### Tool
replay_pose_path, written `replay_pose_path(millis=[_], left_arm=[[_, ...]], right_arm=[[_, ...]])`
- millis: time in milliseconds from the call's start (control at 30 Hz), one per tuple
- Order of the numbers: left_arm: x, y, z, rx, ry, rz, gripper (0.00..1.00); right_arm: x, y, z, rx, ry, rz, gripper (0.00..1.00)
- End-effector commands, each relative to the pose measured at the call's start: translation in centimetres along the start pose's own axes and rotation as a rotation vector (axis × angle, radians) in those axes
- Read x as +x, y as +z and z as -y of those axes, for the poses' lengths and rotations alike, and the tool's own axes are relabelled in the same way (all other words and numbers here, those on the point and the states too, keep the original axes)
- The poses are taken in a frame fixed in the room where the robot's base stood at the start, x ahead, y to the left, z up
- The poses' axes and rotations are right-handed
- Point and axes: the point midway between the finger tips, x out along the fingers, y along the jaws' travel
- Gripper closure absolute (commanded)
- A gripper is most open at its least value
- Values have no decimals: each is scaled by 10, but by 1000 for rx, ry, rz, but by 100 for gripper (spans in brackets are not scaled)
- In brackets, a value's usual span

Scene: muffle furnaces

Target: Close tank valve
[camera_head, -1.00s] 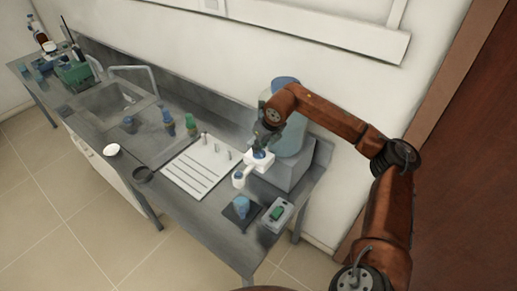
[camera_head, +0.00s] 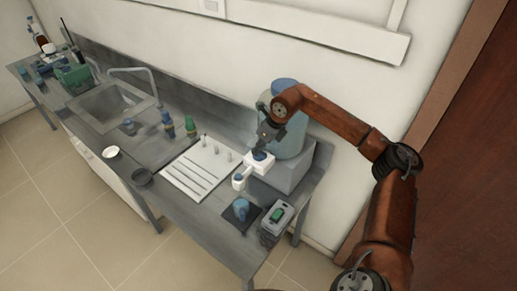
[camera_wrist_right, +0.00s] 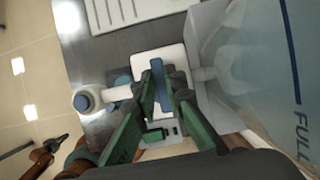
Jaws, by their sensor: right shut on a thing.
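The tank (camera_head: 293,140) is a pale translucent blue vessel with a blue lid on a grey stand at the bench's right end. It also fills the right of the wrist view (camera_wrist_right: 262,75), with a "FULL" mark. Its valve (camera_head: 257,163) is a white body with a blue handle (camera_wrist_right: 158,88) and a spout toward a small bottle (camera_wrist_right: 83,101). My right gripper (camera_head: 264,146) reaches down over the valve. Its green fingers (camera_wrist_right: 161,103) are shut on the blue handle. My left gripper (camera_wrist_right: 58,142) shows small at lower left in the wrist view; its opening is unclear.
A white drying rack (camera_head: 194,178) with pegs lies left of the valve. A blue item on a dark pad (camera_head: 231,217) and a grey device with a green part (camera_head: 277,214) stand in front. A sink (camera_head: 112,99) and several bottles are farther left.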

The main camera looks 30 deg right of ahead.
Motion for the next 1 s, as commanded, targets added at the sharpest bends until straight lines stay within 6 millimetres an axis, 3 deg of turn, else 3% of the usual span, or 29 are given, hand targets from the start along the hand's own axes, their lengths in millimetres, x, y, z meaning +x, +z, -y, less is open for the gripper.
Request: replay_pose_path(millis=[67, 100, 200, 567, 667, 1000], left_arm=[[0, 0, 0, 0, 0, 0, 100], [0, 0, 0, 0, 0, 0, 100], [0, 0, 0, 0, 0, 0, 100], [0, 1, 2, 0, -2, 1, 100], [0, 1, 1, 0, -1, 1, 100], [0, 0, 0, 0, 0, 0, 100]], right_arm=[[-3, 2, 1, -1, -3, 7, 100], [-3, 2, 1, -1, -3, 7, 89], [-2, 2, 1, -1, -3, 6, 82], [-6, 1, 1, 0, -2, 3, 82], [-20, 1, 1, 0, -4, 4, 82], [-89, 2, 1, 0, -4, 6, 82]])
